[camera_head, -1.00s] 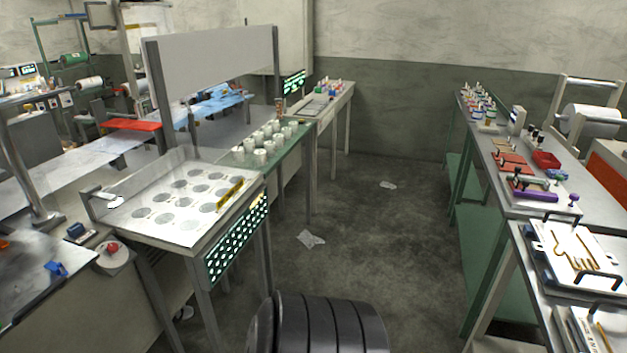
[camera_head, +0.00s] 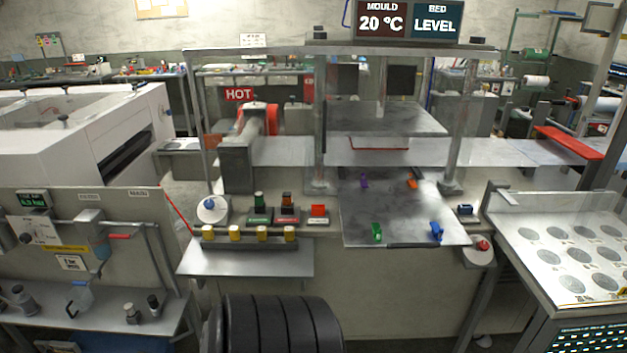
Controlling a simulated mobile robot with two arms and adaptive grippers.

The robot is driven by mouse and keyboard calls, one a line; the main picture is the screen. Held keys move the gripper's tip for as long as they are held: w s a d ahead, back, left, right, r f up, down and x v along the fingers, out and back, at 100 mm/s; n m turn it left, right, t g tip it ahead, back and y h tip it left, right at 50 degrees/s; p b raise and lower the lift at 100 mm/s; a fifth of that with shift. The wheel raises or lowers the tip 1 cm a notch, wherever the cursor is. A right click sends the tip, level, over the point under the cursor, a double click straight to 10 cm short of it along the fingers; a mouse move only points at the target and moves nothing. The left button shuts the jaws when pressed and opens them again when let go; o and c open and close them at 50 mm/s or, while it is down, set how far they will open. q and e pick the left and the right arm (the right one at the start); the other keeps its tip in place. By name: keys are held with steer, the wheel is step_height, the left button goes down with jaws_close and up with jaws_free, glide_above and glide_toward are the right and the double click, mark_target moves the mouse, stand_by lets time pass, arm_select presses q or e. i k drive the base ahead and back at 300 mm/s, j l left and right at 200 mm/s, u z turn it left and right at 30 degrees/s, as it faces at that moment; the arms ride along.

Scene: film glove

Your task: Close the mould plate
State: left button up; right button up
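A press-like station stands in the middle under a sign (camera_head: 408,20) reading "MOULD 20 °C" and "BED LEVEL". A grey flat plate (camera_head: 385,118) hangs level between the posts of its frame, apart from the surface below. A lower grey metal plate (camera_head: 400,222) lies on the bench, with purple, orange, green and blue clips on it. I cannot tell for sure which plate is the mould plate. Neither of my grippers is in view.
A red button (camera_head: 483,245) sits right of the lower plate. A row of yellow-topped knobs (camera_head: 235,233) and small coloured switches stand left. A red "HOT" sign (camera_head: 239,94) is behind. A tray with round discs (camera_head: 500,200) is at right, a tool bench (camera_head: 90,310) at left.

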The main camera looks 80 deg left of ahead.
mark_target(404, 214)
steer(key=u, duration=1.85)
